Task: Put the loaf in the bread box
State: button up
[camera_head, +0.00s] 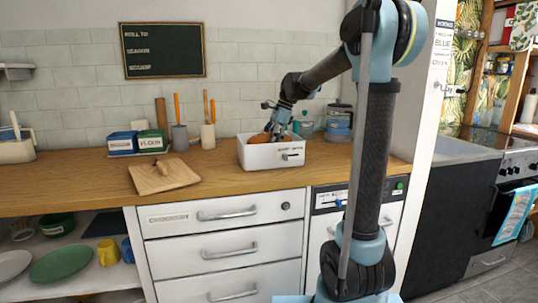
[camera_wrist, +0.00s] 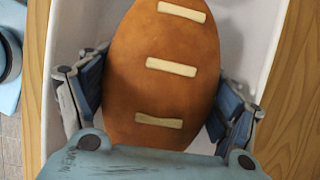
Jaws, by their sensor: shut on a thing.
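The loaf (camera_wrist: 172,60) is brown and oval with pale slashes across its top, and it fills the middle of the wrist view. My gripper (camera_wrist: 155,110) is shut on it, with a finger on each side. In the head view the loaf (camera_head: 259,138) shows as a small brown patch beside my gripper (camera_head: 274,134). The bread box (camera_head: 270,157) is a white open-topped bin on the wooden counter. The loaf is within the box's opening, and the white walls (camera_wrist: 263,50) show around it in the wrist view. Whether the loaf touches the box floor is hidden.
A cutting board (camera_head: 150,181) with a small item on it lies left of the box. Blue and green tins (camera_head: 152,141) and utensil holders (camera_head: 180,139) stand behind. A stacked container (camera_head: 339,122) stands right of the box. The counter between board and box is clear.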

jog(key=shift+f, duration=1.75)
jog(key=o, duration=1.3)
jog(key=shift+o, duration=0.2)
jog(key=v, duration=1.2)
